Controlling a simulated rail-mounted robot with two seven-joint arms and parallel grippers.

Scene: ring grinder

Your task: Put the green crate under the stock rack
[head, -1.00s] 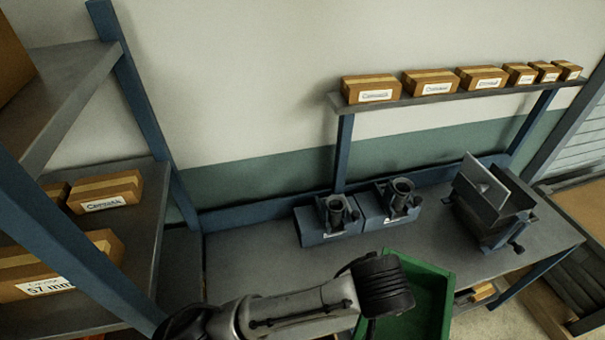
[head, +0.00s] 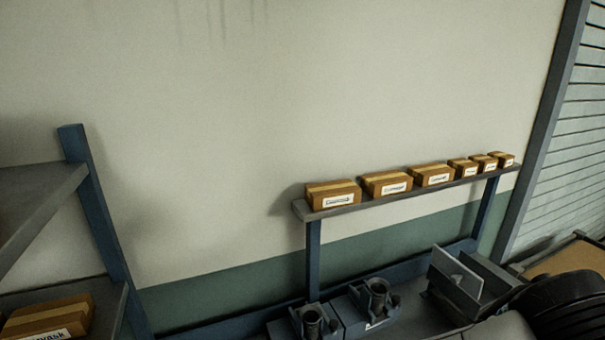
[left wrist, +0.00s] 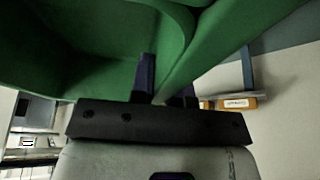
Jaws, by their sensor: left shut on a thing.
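The green crate (left wrist: 100,50) fills the upper left of the left wrist view. My left gripper (left wrist: 165,88) is shut on the crate's wall, with a dark finger on either side. The crate is out of the head view; only part of my arm shows there, at the bottom right. The rack at the left of the head view, which looks like the stock rack (head: 95,205), shows a blue post and grey shelves. Its lower part and the space under it are out of view. My right gripper is in neither view.
A bench along the wall carries two dark fixtures (head: 375,300) and an angled metal plate device (head: 460,280). A raised shelf (head: 400,197) above it holds several cardboard boxes. A cardboard box (head: 50,318) sits on the left rack. A shutter (head: 565,140) stands at the right.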

